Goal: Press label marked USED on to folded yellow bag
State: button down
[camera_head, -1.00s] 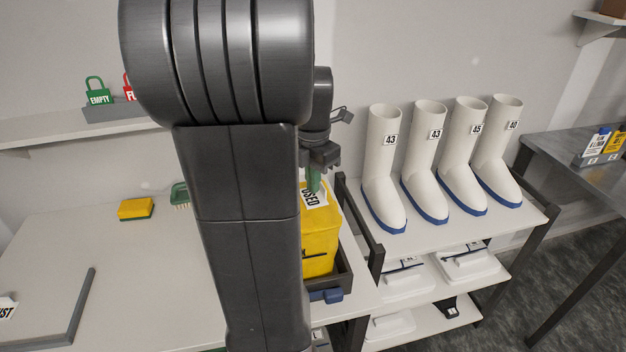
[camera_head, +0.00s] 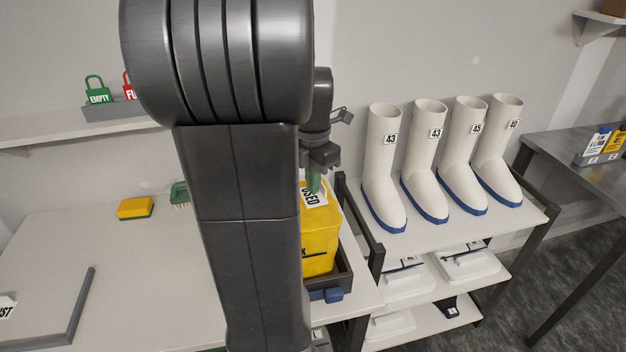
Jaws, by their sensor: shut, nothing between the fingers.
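The folded yellow bag (camera_head: 320,240) stands in a dark tray (camera_head: 343,281) on the bench, partly hidden behind my arm. The white label marked USED (camera_head: 313,197) lies on the top of the bag. My gripper (camera_head: 314,183) is shut with its green fingertips down at the label. The fingertips look to touch the label, though the exact contact is too small to tell. The left part of the bag and of the label is hidden by my arm.
White boots (camera_head: 382,170) with blue soles stand on a rack to the right. A yellow sponge (camera_head: 136,208) and a green brush (camera_head: 180,194) lie at the back of the bench. Padlocks (camera_head: 97,92) sit on the wall shelf. The bench left of my arm is mostly clear.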

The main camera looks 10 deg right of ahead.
jog(key=shift+f, duration=0.7)
dwell(1.2)
notch_tip(320, 180, up, 7)
jog(key=p, duration=0.5)
jog(key=shift+r+p, duration=0.1)
jog(key=shift+p, duration=0.3)
jog(key=shift+f, duration=0.2)
notch_tip(320, 180, down, 7)
jog(key=b, duration=0.6)
jog(key=shift+r, duration=0.1)
jog(key=shift+r, duration=0.2)
notch_tip(320, 180, up, 8)
jog(key=p, duration=0.5)
jog(key=shift+p, duration=0.4)
dwell(1.1)
